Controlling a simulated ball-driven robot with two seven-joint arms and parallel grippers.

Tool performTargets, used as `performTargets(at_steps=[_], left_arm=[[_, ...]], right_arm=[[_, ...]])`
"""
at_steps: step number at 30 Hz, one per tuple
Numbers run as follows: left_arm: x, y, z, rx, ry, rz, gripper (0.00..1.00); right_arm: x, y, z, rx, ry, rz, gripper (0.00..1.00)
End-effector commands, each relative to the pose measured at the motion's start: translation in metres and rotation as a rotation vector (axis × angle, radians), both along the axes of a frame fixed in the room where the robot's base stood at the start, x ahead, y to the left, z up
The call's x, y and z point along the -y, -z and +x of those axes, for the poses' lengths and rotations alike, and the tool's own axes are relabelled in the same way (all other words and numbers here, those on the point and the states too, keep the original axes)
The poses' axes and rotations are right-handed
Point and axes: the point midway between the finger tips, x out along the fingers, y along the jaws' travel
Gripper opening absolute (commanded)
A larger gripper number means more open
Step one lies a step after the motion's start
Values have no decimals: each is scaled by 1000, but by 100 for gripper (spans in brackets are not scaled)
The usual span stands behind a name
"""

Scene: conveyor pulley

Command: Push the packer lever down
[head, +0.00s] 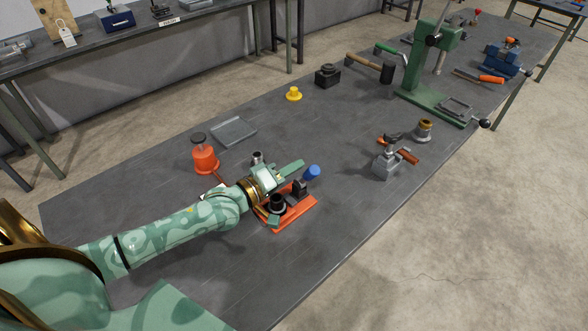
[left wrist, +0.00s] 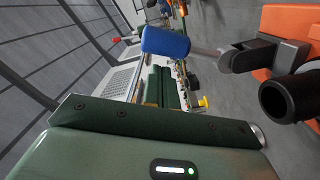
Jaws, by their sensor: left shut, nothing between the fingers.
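The packer (head: 285,217) has an orange base, a black cup (head: 277,203) and a black pivot bracket (head: 300,187). Its lever ends in a blue grip (head: 312,172), which stands up at an angle from the bracket. My left gripper (head: 300,164) is shut and empty, its fingertips just left of the blue grip and partly over the packer. In the left wrist view the blue grip (left wrist: 165,42) and its metal rod lie close by the green fingers (left wrist: 163,88). I cannot tell whether they touch. My right gripper is in neither view.
An orange pot (head: 205,160) and a grey tray (head: 234,132) stand behind my left arm. A grey clamp fixture (head: 388,163) stands to the right, and a green press (head: 432,95) further back. The grey tabletop between packer and fixture is clear.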

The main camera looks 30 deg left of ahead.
Motion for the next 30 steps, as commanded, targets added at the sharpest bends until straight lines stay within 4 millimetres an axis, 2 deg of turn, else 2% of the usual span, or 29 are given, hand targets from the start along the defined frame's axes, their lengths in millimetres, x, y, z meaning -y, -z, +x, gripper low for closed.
performTargets(at_steps=[14, 30], left_arm=[[5, 2, -1, 1, -1, 2, 0], [12, 3, -3, 30, -1, 84, 0]], right_arm=[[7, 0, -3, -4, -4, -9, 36], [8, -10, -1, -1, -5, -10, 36]])
